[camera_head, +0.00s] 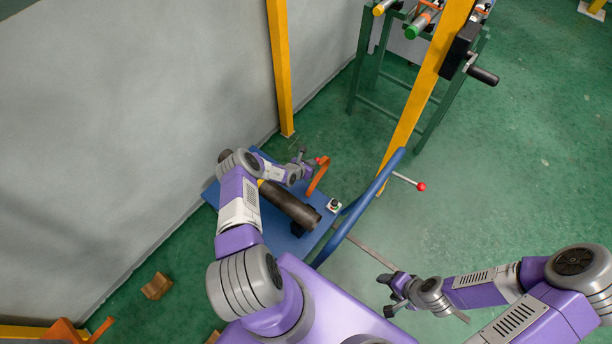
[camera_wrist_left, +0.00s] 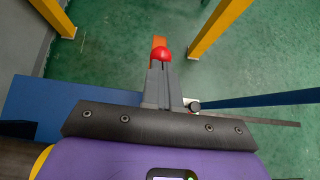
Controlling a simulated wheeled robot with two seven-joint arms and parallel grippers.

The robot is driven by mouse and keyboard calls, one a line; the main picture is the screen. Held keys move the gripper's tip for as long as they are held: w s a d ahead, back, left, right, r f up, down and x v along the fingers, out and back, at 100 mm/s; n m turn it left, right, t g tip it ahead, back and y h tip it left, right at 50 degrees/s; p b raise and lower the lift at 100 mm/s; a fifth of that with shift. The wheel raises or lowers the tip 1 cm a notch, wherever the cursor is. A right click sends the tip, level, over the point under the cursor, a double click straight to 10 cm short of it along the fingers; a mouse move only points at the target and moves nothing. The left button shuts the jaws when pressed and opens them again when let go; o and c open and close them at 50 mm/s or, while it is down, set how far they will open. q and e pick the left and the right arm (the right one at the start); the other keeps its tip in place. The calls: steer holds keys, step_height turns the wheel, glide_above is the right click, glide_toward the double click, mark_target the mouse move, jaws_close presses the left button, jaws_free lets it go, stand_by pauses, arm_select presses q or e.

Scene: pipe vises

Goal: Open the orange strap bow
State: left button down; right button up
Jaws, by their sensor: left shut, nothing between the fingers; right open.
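The orange strap bow (camera_head: 318,178) stands as a curved band at the far side of the blue bench (camera_head: 326,222), beyond a dark pipe (camera_head: 288,204). My left gripper (camera_head: 308,160) is shut and empty right beside the bow. A red ball knob (camera_wrist_left: 162,54) shows at its fingertips in the left wrist view, with a bit of orange behind it; I cannot tell whether the fingers touch it. My left arm hides part of the bench and pipe. My right gripper (camera_head: 391,291) is open and empty over the floor, right of the bench.
A blue rail (camera_head: 360,208) runs along the bench's right side, near a yellow post (camera_head: 420,95) and a red-tipped lever (camera_head: 420,187). A green rack (camera_head: 360,75) stands behind. A grey wall is on the left. The right floor is largely clear.

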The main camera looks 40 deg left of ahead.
mark_target(318, 159)
arm_select(q)
steer(key=w+f+b, duration=0.1)
steer(key=w+b, duration=0.1)
steer(key=w+f+b, duration=0.1)
steer(key=w+b, duration=0.2)
steer(key=w+f+b, duration=0.1)
steer(key=w+b, duration=0.1)
steer(key=w, duration=0.1)
steer(key=shift+w+d+b, duration=0.25)
steer(key=shift+d+b, duration=0.05)
steer(key=shift+b, duration=0.05)
arm_select(e)
step_height(318, 159, down, 8)
steer(key=shift+f, duration=0.2)
arm_select(q)
steer(key=shift+r, duration=0.1)
arm_select(e)
steer(key=shift+r, duration=0.15)
arm_select(q)
steer(key=p+v, duration=0.4)
steer(key=p, duration=0.2)
steer(key=shift+s, duration=0.45)
steer(key=s+r+p, duration=0.3)
steer(key=r+p, duration=0.4)
steer(key=r, duration=0.1)
steer(key=shift+s, duration=0.25)
arm_select(e)
step_height(318, 159, up, 13)
steer(key=s, duration=0.1)
steer(key=shift+a, duration=0.2)
